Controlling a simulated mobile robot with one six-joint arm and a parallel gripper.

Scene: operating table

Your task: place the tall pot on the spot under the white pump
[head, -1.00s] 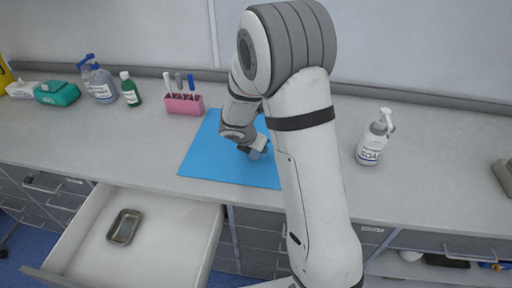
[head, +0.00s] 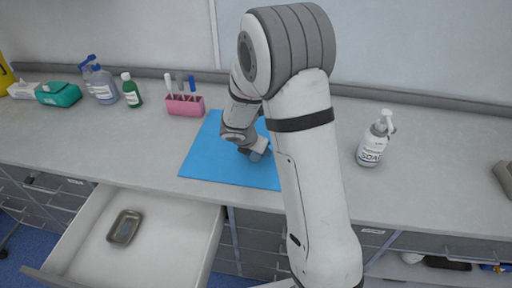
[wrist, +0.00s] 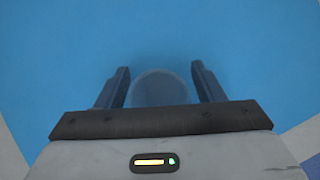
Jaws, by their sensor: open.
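My gripper (wrist: 161,90) is open over the blue mat (head: 205,160), its two dark fingers apart. Between the fingers in the wrist view is a round, see-through, bluish thing (wrist: 160,88), perhaps the tall pot seen from above; its height cannot be told. In the head view my gripper (head: 257,153) is low over the mat, and my arm hides part of the mat. The white pump bottle (head: 372,145), labelled as soap, stands upright on the counter to the right of my arm. The spot under it is covered by the bottle.
A pink holder with pens (head: 185,105) stands behind the mat. A green bottle (head: 131,90), a clear pump bottle (head: 102,85) and a teal box (head: 58,93) stand at the left. An open drawer (head: 170,225) holds a metal dish (head: 124,227). Counter around the soap bottle is clear.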

